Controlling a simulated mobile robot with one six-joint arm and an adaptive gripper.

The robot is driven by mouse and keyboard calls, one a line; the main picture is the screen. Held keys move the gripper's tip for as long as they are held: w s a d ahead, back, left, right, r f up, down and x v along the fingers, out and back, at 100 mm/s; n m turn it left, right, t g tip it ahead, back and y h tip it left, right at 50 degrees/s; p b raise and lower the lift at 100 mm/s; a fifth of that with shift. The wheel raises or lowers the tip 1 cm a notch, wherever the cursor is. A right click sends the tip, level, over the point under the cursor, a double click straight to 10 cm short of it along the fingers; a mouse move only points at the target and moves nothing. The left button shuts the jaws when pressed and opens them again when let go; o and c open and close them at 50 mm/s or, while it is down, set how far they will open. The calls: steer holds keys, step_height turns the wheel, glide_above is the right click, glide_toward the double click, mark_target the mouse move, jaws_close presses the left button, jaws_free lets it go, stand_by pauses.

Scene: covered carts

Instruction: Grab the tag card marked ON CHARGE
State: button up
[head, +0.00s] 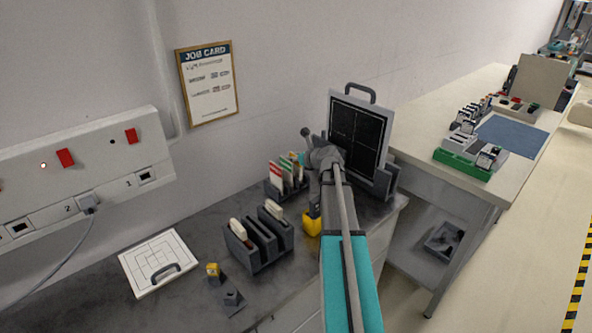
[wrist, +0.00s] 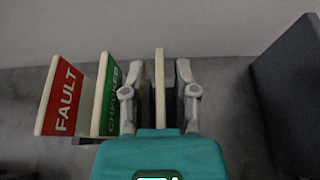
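A dark rack (head: 272,191) on the bench holds upright tag cards. A red-marked card (head: 275,175) and a green-marked card (head: 287,172) show there. In the wrist view they read FAULT (wrist: 62,98) and CHECKED (wrist: 110,95). To their right a pale card (wrist: 160,90) stands edge-on, its face and wording not visible. My gripper (wrist: 160,93) is open, with one finger on each side of this pale card and a visible gap on both sides. The left finger is between it and the CHECKED card. In the head view my wrist largely hides the gripper.
A dark framed panel with a handle (head: 357,130) stands close to the right of the gripper. A second slotted rack (head: 262,250), a yellow padlock-like object (head: 312,222) and a white board (head: 150,256) are nearer. The wall is behind.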

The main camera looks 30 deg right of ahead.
jaws_close()
steer(key=shift+r, duration=0.2)
step_height(320, 180, up, 2)
steer(key=shift+r+p, duration=0.1)
steer(key=shift+p, duration=1.15)
steer(key=s+r+p, duration=1)
steer(key=s, duration=0.4)
steer(key=shift+a+r, duration=0.2)
steer(key=shift+a, duration=0.15)
